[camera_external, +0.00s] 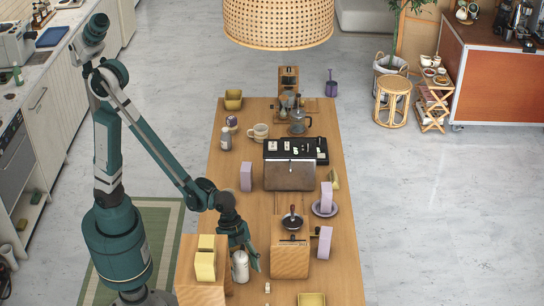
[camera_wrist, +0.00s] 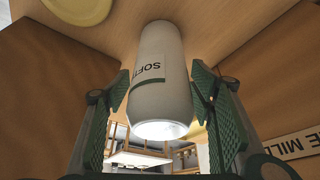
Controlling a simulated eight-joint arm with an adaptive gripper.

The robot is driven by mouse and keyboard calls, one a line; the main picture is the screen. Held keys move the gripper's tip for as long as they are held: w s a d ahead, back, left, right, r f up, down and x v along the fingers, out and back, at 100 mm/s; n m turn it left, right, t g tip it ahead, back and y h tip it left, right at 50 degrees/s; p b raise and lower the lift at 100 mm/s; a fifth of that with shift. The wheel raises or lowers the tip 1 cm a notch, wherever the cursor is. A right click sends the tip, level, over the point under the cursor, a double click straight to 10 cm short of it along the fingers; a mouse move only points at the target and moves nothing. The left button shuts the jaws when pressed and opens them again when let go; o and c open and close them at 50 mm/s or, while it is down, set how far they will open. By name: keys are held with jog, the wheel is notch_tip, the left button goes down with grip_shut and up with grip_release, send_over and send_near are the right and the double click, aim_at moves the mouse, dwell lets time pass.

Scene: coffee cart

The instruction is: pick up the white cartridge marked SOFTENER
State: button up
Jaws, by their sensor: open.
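The white cartridge (camera_external: 240,267) stands on the wooden table, just below my gripper (camera_external: 243,243). In the wrist view the cartridge (camera_wrist: 160,105) is large and central, with a label reading "SOFT" and the rest turned out of sight. The green padded fingers of my gripper (camera_wrist: 161,88) are open, one on each side of it. A narrow gap shows beside each finger, and I cannot tell whether either touches it.
A wooden box (camera_external: 200,292) bearing yellow blocks (camera_external: 206,262) stands close on the left. A wooden mill (camera_external: 290,262) stands close on the right. The table (camera_external: 235,205) has bare room farther back on the left.

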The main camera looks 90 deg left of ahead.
aim_at(243, 258)
dwell(0.4)
jog(key=c, duration=1.2)
jog(key=shift+r, duration=0.15)
jog(key=shift+r+p, duration=0.8)
jog(key=shift+r, duration=4.1)
